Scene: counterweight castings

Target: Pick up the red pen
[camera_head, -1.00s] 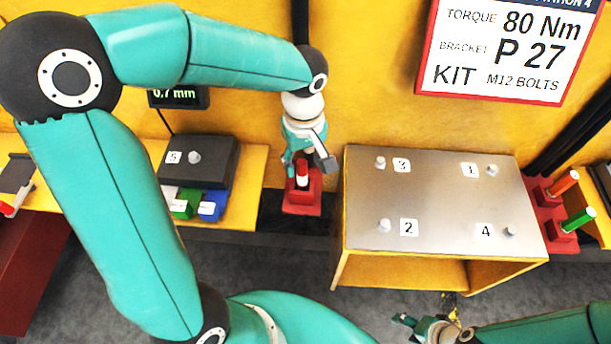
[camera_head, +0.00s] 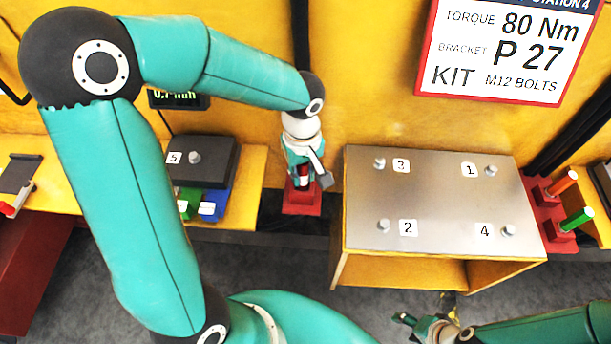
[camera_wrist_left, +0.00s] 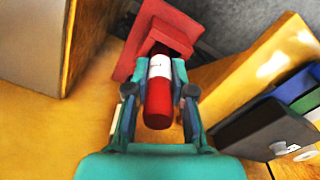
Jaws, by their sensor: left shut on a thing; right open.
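The red pen (camera_wrist_left: 159,95) has a white band and stands in a red holder (camera_head: 301,201) left of the metal-topped table; the holder also shows in the left wrist view (camera_wrist_left: 125,68). My left gripper (camera_wrist_left: 158,90) is shut on the pen, with a finger on each side of it. In the head view my left gripper (camera_head: 302,178) hides most of the pen. The pen's lower end is at the holder; I cannot tell how deep it sits. My right gripper (camera_head: 425,325) is open and empty at the bottom of the head view, in front of the table.
The table (camera_head: 440,210) with numbered bolts stands right of the holder. Orange (camera_head: 563,183) and green (camera_head: 577,220) pens stand in red holders beyond it. A dark block (camera_head: 220,160) and green and blue bins are at left. A yellow wall stands behind.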

